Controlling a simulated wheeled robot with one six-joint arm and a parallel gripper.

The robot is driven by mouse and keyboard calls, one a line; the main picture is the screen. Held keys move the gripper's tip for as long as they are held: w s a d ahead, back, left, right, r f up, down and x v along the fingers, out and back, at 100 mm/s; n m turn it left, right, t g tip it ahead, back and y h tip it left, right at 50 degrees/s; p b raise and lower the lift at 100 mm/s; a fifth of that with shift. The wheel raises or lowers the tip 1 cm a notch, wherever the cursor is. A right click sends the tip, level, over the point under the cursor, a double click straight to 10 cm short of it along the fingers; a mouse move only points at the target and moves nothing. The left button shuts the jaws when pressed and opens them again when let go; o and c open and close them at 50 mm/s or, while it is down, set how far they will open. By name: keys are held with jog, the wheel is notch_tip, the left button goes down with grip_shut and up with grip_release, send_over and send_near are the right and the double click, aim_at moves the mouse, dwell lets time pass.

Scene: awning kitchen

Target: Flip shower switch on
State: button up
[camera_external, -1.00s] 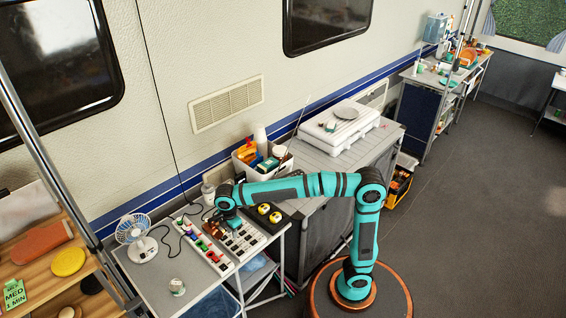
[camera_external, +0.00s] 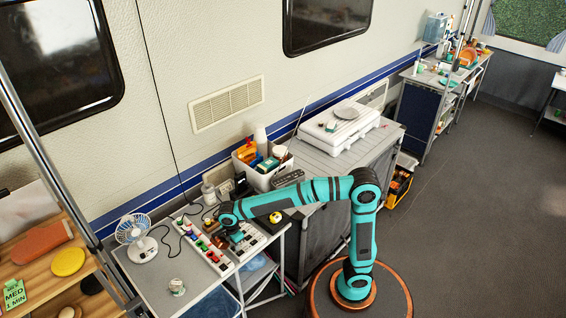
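A panel of switches stands on the grey side table. Its left strip (camera_external: 218,262) carries several coloured switches, red and green among them. Its right strip (camera_external: 252,240) carries several dark switches on white plates. My gripper (camera_external: 219,240) points down over the panel, between the two strips. It is small and dark here, and I cannot tell whether its fingers are open or touch a switch. I cannot read any labels, so I cannot tell which switch is the shower switch. My forearm hides part of the area behind the panel.
A small white fan (camera_external: 137,236) stands left of the panel with a dark cable beside it. A small jar (camera_external: 177,286) is at the table's front. A white bin of bottles (camera_external: 262,172) and a white case (camera_external: 338,127) stand behind. A yellow round button (camera_external: 276,217) is right of the panel.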

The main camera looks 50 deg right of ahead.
grip_shut()
jog(key=shift+a+h, duration=0.2)
jog(key=shift+h, duration=0.3)
jog(key=shift+a+h, duration=0.15)
jog(key=shift+h, duration=0.85)
jog(key=shift+o, duration=0.3)
grip_release()
jog(key=v, duration=1.7)
jog(key=shift+r, duration=0.2)
